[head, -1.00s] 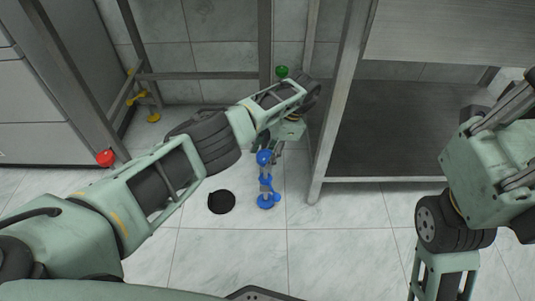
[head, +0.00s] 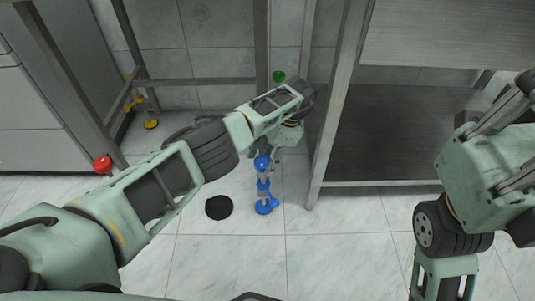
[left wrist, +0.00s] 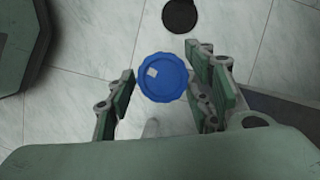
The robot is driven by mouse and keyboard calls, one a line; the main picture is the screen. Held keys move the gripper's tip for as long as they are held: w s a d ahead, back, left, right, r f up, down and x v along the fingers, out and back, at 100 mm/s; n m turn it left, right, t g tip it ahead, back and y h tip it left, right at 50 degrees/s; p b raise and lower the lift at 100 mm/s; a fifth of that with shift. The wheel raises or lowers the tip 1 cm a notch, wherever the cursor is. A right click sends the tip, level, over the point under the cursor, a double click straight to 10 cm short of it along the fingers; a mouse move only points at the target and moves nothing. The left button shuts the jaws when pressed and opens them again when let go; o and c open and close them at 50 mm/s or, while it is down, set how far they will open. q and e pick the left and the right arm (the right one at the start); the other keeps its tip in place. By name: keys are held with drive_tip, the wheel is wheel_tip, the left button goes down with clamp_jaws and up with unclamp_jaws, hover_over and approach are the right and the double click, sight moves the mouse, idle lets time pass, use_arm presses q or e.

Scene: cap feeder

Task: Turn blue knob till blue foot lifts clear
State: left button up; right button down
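The blue knob (head: 262,162) tops a short upright blue leg, with the blue foot (head: 264,207) at its bottom near the white tile floor. Whether the foot touches the floor is hard to tell. My left gripper (left wrist: 160,92) is open, with one finger on each side of the round blue knob (left wrist: 162,78). The right finger is very close to the rim, and a small gap shows on the left; contact cannot be told. The knob has a small pale square mark on top. In the head view the left fingers are partly hidden by my arm. My right gripper is not visible.
A dark round patch (head: 219,207) lies on the floor left of the foot. A red knob (head: 102,165), a yellow foot (head: 151,124) and a green knob (head: 279,76) are on the grey metal frame. A shelf unit (head: 318,185) stands close on the right.

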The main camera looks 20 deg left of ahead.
use_arm(q)
drive_tip(key=v, duration=1.1)
drive_tip(key=shift+r, duration=0.4)
drive_tip(key=shift+d, duration=0.1)
drive_tip(key=shift+o, duration=0.4)
